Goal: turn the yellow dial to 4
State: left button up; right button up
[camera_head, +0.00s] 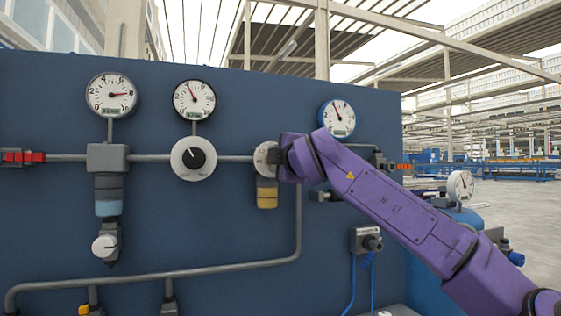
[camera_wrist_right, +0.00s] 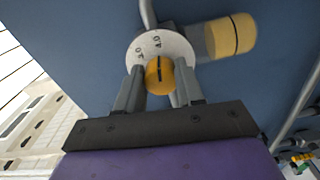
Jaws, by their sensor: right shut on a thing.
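The yellow dial (camera_wrist_right: 159,75) sits in the middle of a round white scale plate (camera_wrist_right: 172,44) in the right wrist view. A dark line marks its face. Some figures show on the plate, but I cannot read the setting surely. My right gripper (camera_wrist_right: 157,80) has one finger on each side of the dial and is shut on it. In the head view my right gripper (camera_head: 277,158) reaches the plate (camera_head: 264,158) on the blue panel. It hides the dial there. My left gripper is in neither view.
A black knob (camera_head: 193,158) on a white plate is to the left on the blue panel (camera_head: 230,235). Gauges (camera_head: 112,95) hang above. A yellow-banded cylinder (camera_head: 267,195) hangs below the plate. Grey pipes (camera_head: 190,272) cross the panel. A grey box (camera_head: 366,240) with blue cables is lower right.

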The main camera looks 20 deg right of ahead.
jog(key=o, duration=1)
jog(key=shift+f, duration=0.1)
jog(key=shift+o, duration=0.2)
jog(key=s+b, duration=0.4)
jog(key=s, duration=0.6)
jog(key=shift+s+d, duration=0.15)
jog(key=shift+s, duration=0.05)
